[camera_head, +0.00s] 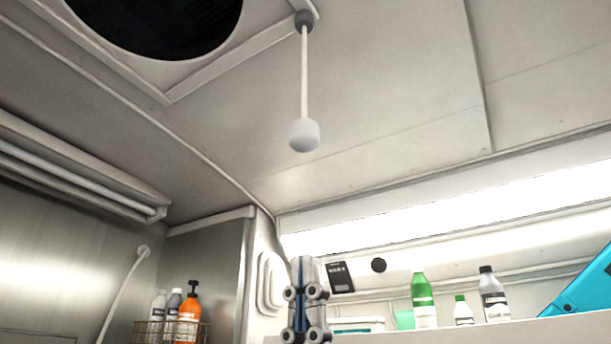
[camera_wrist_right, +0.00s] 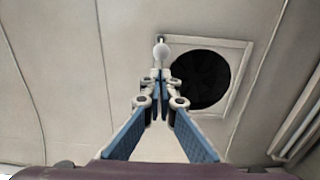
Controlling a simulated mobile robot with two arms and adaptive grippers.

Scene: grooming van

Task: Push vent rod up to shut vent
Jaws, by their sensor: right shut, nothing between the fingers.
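The vent rod (camera_head: 304,75) hangs down from a grey mount at the ceiling and ends in a white knob (camera_head: 304,136). The dark round vent opening (camera_head: 155,18) is in the ceiling to the left of the rod. My right gripper (camera_head: 308,262) points upward below the knob, shut and empty, with a gap between them in the head view. In the right wrist view the knob (camera_wrist_right: 161,52) shows just beyond the closed fingertips (camera_wrist_right: 160,76), and the vent opening (camera_wrist_right: 200,80) is to their right. My left gripper is not in view.
A shelf at the lower right holds a green bottle (camera_head: 424,300), other bottles and a blue object (camera_head: 585,288). A wire basket (camera_head: 172,333) with bottles is at the lower left. A bright light strip (camera_head: 450,205) runs along the wall. The air around the knob is clear.

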